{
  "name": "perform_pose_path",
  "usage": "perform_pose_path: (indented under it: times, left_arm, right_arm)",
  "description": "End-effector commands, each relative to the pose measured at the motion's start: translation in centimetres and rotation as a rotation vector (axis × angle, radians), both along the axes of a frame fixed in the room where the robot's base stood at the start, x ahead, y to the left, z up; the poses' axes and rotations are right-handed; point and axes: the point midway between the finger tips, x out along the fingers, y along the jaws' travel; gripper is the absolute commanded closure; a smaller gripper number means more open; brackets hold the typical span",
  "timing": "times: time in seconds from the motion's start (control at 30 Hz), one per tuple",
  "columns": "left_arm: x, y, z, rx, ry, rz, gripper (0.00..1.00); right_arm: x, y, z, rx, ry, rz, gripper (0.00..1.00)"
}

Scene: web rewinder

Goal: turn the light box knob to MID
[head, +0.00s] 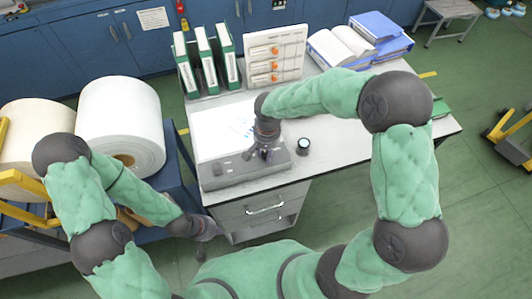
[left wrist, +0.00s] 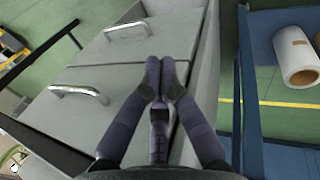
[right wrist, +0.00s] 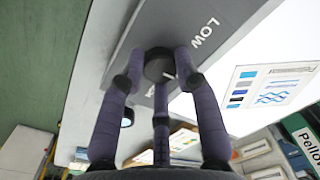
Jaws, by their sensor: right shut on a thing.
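The light box (head: 222,172) lies on the table, with a bright white top and a grey front panel. Its dark round knob (right wrist: 159,64) shows in the right wrist view on that panel. The word LOW is printed beside it; another label is mostly hidden behind my fingers, and I cannot read the knob's pointer. My right gripper (head: 262,154) is at the panel, its fingers shut on both sides of the knob. My left gripper (head: 203,232) hangs empty beside the drawers; in the left wrist view its fingertips (left wrist: 160,72) are together.
A small dark round object (head: 303,146) stands right of the light box. Green-white binders (head: 204,58), a board with orange parts (head: 274,56) and blue folders (head: 376,28) stand at the back. A drawer unit (head: 258,212) is below the tabletop. White rolls (head: 122,122) are at left.

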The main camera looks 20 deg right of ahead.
Motion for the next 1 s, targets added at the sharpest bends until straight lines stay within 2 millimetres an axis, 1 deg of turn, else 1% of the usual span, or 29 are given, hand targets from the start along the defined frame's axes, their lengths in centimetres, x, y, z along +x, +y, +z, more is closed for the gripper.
perform_pose_path:
  times: [0.23,0.67,0.7,0.77,1.0]
  left_arm:
    - [0.0,0.0,-0.47,0.0,0.0,0.0,1.0]
    - [0.0,0.0,-0.48,0.0,0.0,0.0,1.0]
    - [0.0,0.0,-0.48,0.0,0.0,0.0,1.0]
    - [0.0,0.0,-0.48,0.0,0.0,0.0,1.0]
    - [0.0,0.0,-0.48,0.0,0.0,0.0,1.0]
  right_arm:
    - [-0.14,0.05,-0.13,0.0,0.004,-0.053,1.0]
    - [-0.15,0.05,-0.1,0.0,0.004,-0.059,1.0]
    - [-0.15,0.05,-0.1,0.0,0.004,-0.059,0.59]
    - [-0.14,0.05,-0.09,0.0,0.004,-0.059,0.44]
    - [-0.06,0.03,-0.04,0.0,0.002,-0.059,0.44]
